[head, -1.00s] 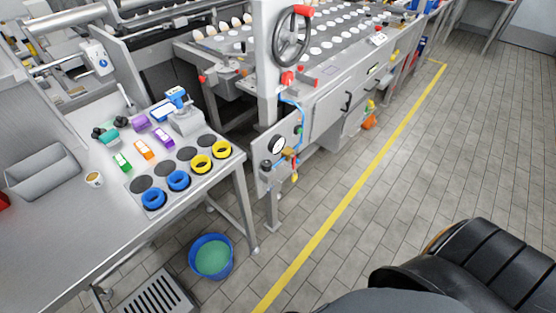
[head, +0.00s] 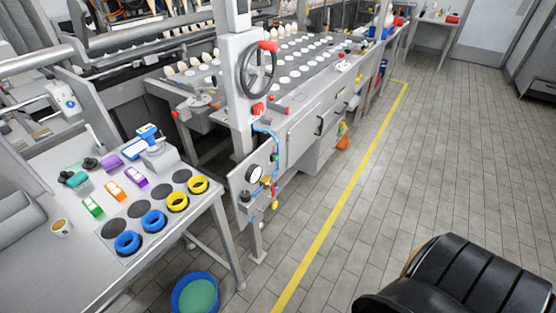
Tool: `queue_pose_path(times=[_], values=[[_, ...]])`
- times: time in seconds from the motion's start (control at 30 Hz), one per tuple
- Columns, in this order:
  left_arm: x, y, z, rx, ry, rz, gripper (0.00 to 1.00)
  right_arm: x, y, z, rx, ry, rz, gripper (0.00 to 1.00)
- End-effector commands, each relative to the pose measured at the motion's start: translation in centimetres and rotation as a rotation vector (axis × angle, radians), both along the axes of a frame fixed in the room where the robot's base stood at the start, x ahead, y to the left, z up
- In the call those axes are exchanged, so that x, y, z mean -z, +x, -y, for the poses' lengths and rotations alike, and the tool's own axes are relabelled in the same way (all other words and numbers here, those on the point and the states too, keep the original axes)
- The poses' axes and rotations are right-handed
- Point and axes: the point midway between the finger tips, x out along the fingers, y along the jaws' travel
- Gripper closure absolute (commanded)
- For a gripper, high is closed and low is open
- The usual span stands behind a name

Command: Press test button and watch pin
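I cannot make out for certain which part is the test button, and I cannot pick out the pin. The steel machine (head: 300,140) in the middle carries a post with a handwheel (head: 257,70). A red knob (head: 258,109) sits below the wheel. Lower on its front plate are a round white gauge (head: 254,173), a blue hose and small brass and red fittings (head: 266,181). A small white box with a blue mark (head: 66,98) stands at the upper left. Neither of my grippers is in view.
A steel table (head: 90,255) at left holds a blue-and-white device (head: 147,139), blue rings (head: 127,243), yellow rings (head: 177,202), coloured blocks and a cup (head: 62,228). A blue bucket (head: 195,293) stands on the floor. Tiled floor right of the yellow line (head: 340,208) is largely open.

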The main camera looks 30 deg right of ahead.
Motion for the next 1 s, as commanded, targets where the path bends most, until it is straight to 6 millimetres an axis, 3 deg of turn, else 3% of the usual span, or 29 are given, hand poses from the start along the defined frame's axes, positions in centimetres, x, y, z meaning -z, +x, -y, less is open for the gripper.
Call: queue_pose_path(times=[0.03,0.4,1.0], values=[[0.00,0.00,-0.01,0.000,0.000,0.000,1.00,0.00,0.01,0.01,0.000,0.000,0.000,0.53],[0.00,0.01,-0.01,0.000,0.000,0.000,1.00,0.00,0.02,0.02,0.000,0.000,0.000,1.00],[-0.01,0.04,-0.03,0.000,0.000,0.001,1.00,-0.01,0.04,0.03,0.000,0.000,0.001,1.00]])
